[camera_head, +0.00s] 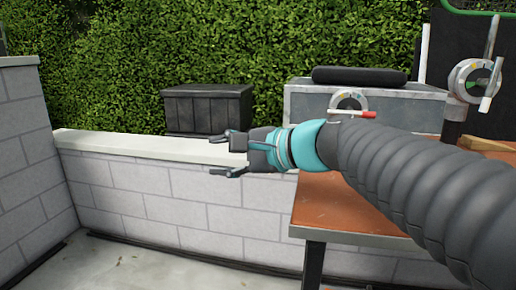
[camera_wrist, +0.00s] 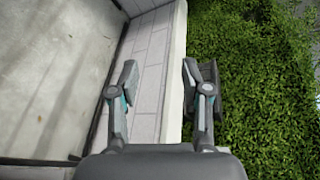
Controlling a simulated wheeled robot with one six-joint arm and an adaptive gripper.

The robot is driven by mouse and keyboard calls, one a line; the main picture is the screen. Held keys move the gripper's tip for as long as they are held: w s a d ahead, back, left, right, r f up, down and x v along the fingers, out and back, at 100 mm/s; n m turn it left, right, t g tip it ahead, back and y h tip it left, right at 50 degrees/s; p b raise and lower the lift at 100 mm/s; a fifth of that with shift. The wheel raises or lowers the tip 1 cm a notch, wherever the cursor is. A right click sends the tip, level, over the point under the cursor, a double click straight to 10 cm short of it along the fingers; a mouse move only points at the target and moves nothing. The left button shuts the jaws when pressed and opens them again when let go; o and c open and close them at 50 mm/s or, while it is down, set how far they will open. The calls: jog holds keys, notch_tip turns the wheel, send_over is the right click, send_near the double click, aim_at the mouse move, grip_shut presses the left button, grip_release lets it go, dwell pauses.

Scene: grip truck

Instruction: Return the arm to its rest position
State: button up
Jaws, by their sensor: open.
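My gripper (camera_head: 222,154) is open, with nothing between its fingers. In the head view my arm reaches in from the right and the gripper points left, in front of the low block wall in the picture. In the wrist view the two fingers of my gripper (camera_wrist: 162,85) stand apart, with the wall's pale top and block face seen between and beyond them. No object is held.
A low white block wall (camera_head: 130,195) with a pale cap runs behind the gripper. A dark box (camera_head: 207,108) stands beyond it, before a hedge (camera_head: 250,40). An orange-brown table (camera_head: 340,205) and a grey metal unit (camera_head: 400,105) lie right. Concrete floor (camera_head: 130,270) is clear at left.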

jog(key=s+d+f+n+g+h+p, duration=0.1)
jog(key=s+d+f+n+h, duration=0.4)
jog(key=s+d+f, duration=0.3)
jog(key=s+d+f+n+h+p, duration=0.2)
jog(key=s+d+f+n+h, duration=0.3)
jog(key=d+f, duration=0.8)
jog(key=s+d+h, duration=0.1)
jog(key=s+h, duration=0.1)
jog(key=s, duration=0.2)
jog(key=shift+n+g+h, duration=0.3)
jog(key=shift+g+h, duration=0.1)
